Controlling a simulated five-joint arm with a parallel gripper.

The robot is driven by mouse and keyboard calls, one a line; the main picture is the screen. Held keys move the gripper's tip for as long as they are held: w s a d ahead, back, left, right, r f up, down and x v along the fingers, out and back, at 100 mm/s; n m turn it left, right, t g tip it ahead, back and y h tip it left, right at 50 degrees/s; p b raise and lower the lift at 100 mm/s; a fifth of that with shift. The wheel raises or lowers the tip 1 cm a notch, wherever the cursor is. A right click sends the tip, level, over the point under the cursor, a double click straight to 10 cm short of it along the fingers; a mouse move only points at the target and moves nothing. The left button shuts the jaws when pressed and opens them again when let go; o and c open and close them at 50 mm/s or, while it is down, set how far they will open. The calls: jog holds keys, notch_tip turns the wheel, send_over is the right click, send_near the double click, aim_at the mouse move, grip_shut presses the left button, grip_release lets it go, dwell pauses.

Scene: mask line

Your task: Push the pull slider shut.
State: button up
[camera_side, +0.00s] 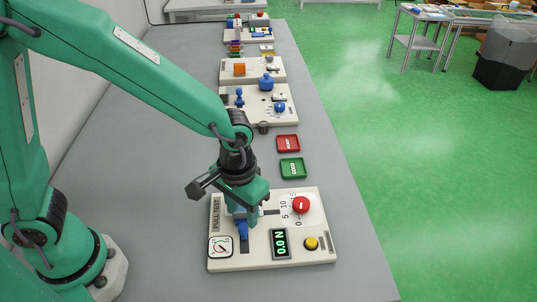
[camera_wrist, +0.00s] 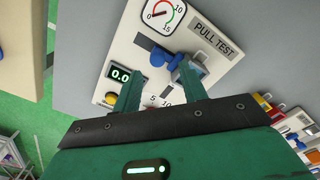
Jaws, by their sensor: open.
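The pull test panel (camera_side: 266,262) is a cream board on the grey table, with a dark slot, a gauge and a green-lit display (camera_side: 281,243) reading 0.0 N. The pull slider's blue handle (camera_side: 241,230) sits at the slot, just below my gripper (camera_side: 240,208). The handle (camera_wrist: 159,57) also shows in the wrist view, with a grey block (camera_wrist: 181,66) beside it. My gripper's green fingers (camera_wrist: 160,78) are spread apart. The right finger overlaps the block's lower edge in this view; I cannot tell whether it touches. Nothing is visibly held.
The panel also carries a red knob (camera_side: 300,204) and a yellow button (camera_side: 311,243). A green tray (camera_side: 292,168) and a red tray (camera_side: 287,143) lie behind it. Other boards stand farther back. The grey table (camera_side: 150,180) is clear left of the boards.

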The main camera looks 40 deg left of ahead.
aim_at(243, 224)
jog(key=shift+r, duration=1.9)
jog(key=shift+a+r, duration=0.3)
jog(key=shift+a, duration=0.05)
jog(key=s+a+r+t, duration=0.2)
jog(key=a+r, duration=0.4)
jog(key=a, duration=0.3)
jog(key=s+a+r+t, duration=0.3)
jog(key=s+a+r, duration=0.2)
jog(key=a, duration=0.4)
jog(key=shift+r+t, duration=0.3)
jog(key=shift+r, duration=0.2)
jog(key=shift+o, duration=0.2)
